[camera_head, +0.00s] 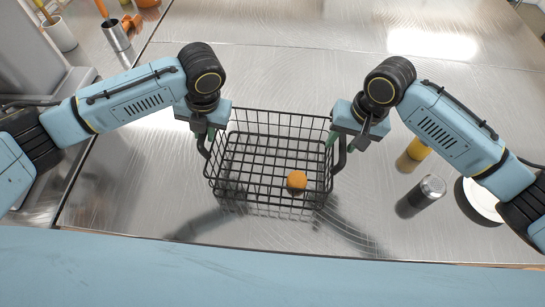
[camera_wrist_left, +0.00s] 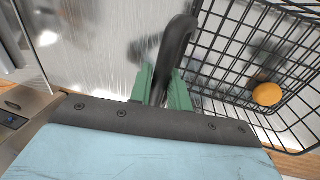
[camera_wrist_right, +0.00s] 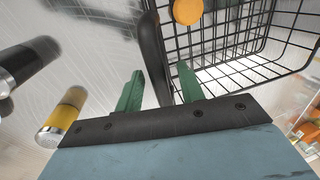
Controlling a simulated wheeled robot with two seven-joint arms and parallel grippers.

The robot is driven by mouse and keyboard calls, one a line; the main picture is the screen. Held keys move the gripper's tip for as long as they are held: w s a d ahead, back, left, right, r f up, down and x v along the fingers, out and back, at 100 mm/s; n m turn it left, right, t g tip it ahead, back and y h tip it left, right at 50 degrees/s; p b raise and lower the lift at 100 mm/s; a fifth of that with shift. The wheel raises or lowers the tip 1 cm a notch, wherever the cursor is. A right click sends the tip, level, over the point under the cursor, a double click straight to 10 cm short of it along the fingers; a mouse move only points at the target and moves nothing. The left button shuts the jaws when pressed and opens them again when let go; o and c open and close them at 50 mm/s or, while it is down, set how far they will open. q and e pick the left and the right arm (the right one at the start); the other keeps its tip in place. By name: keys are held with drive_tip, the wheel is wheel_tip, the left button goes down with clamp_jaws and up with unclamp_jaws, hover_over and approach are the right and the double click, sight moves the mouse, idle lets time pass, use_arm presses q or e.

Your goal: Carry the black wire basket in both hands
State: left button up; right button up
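The black wire basket (camera_head: 268,117) is upright over the steel counter in the middle of the head view, and it appears to rest there. An orange fruit (camera_head: 297,180) lies inside, near its front right. My left gripper (camera_head: 207,137) is at the basket's left handle; in the left wrist view its green fingers (camera_wrist_left: 162,82) close in on both sides of the dark handle (camera_wrist_left: 177,42). My right gripper (camera_head: 338,139) is at the right handle; in the right wrist view its fingers (camera_wrist_right: 160,85) stand apart, with the handle (camera_wrist_right: 152,45) between them and a gap showing.
A metal cup (camera_head: 117,36) and a white container (camera_head: 60,35) are at the back left. The counter behind the basket is clear.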

use_arm(q)
drive_tip(key=shift+f, duration=0.15)
use_arm(e)
drive_tip(key=shift+f, duration=0.15)
use_arm(q)
clamp_jaws()
use_arm(e)
drive_tip(key=c, duration=0.5)
clamp_jaws()
